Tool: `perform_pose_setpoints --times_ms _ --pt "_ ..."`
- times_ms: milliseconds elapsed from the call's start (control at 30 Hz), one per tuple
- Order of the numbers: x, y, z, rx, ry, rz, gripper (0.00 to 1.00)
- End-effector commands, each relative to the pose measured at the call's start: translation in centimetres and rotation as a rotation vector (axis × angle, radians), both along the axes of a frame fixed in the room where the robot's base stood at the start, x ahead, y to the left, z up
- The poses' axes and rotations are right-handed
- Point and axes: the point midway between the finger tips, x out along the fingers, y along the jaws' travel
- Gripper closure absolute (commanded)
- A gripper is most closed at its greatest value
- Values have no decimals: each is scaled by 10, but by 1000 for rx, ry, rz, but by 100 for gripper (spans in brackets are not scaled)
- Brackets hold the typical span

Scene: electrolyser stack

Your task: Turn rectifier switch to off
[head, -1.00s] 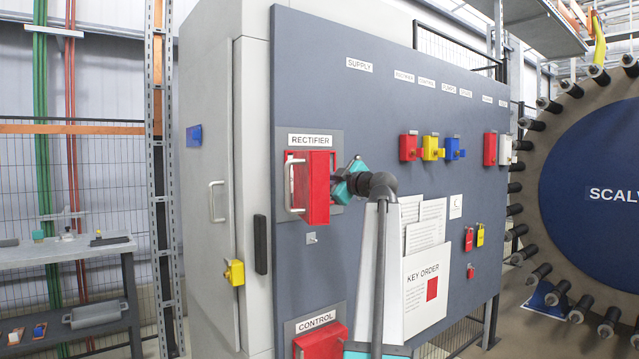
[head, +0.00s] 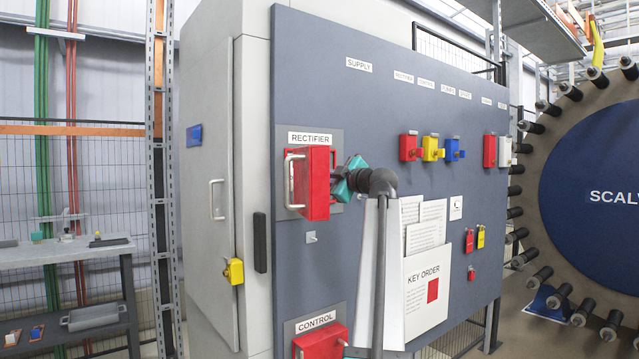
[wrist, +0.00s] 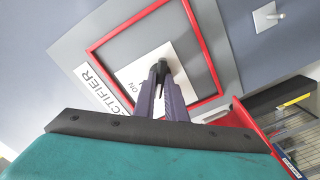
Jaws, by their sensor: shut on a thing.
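The rectifier switch has a white plate (wrist: 140,70) marked ON, inside a red frame on the panel in the wrist view. My gripper (wrist: 164,72) reaches into this frame, its dark fingers shut on the switch handle at the plate. The fingers hide most of the handle, so its exact angle cannot be told. In the head view the red rectifier cover (head: 317,184), with a metal handle, stands out from the panel under the RECTIFIER label (head: 311,138). It hides the switch and my fingertips; the teal part of my gripper shows to its right.
A red CONTROL box (head: 320,342) sits lower on the panel (head: 375,110). Red, yellow and blue key locks line the upper right. A KEY ORDER holder (head: 427,290) is behind my arm. The large blue disc (head: 595,190) stands at the right.

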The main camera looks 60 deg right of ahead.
Motion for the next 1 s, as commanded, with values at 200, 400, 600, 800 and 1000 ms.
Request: perform_pose_setpoints --times_ms 200,400,600,800,1000 --pt "0 0 -3 -35 14 0 100" --pt "0 0 -3 -68 26 1 100" --pt "0 0 -3 -102 36 0 100" --pt "0 0 -3 -135 47 0 100" --pt "0 0 -3 -168 58 0 100"
